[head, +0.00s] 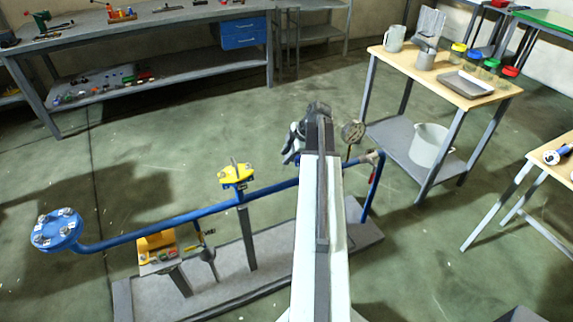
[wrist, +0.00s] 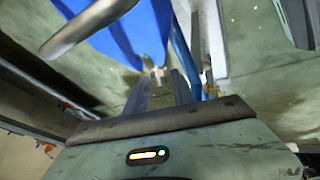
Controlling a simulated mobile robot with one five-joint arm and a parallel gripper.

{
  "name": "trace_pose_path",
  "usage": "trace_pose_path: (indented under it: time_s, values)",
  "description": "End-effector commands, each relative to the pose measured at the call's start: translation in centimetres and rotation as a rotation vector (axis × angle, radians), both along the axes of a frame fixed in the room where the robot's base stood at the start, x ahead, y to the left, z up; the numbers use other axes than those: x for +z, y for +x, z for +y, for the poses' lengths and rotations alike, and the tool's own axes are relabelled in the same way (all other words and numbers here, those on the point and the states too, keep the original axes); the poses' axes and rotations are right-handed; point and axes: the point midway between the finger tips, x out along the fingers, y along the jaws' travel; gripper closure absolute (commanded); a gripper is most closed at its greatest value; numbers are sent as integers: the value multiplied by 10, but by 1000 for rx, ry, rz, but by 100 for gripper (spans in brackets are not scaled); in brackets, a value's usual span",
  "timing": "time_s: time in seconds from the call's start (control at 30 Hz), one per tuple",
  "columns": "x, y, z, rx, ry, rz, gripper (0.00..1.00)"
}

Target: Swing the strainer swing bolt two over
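My gripper (head: 306,128) is at the far end of my arm, above the blue pipe in the head view. In the wrist view my gripper (wrist: 161,82) has its two dark fingers apart, with nothing clearly held between them. A large blue surface (wrist: 125,42) lies beyond the fingers, and a small pale cross-shaped part shows near their tips. A grey rounded bar (wrist: 88,27) crosses the upper left, close to the camera. The blue round flange (head: 57,229) with several metal bolts is at the pipe's left end. I cannot tell which part is swing bolt two.
The blue pipe (head: 190,213) runs over a grey base (head: 235,277). A yellow valve (head: 236,174) and a gauge (head: 353,131) stand on the pipe line. A wooden-topped cart (head: 440,74) is at right, a workbench (head: 150,22) at back left. Floor left of the rig is clear.

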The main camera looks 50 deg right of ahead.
Motion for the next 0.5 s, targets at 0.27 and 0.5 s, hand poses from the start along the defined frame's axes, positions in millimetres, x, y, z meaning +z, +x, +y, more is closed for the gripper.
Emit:
trace_pose_path:
  time_s: [0.27,0.5]
  values:
    - [-9,4,1,-2,0,0,70]
    - [-9,4,1,-2,0,0,100]
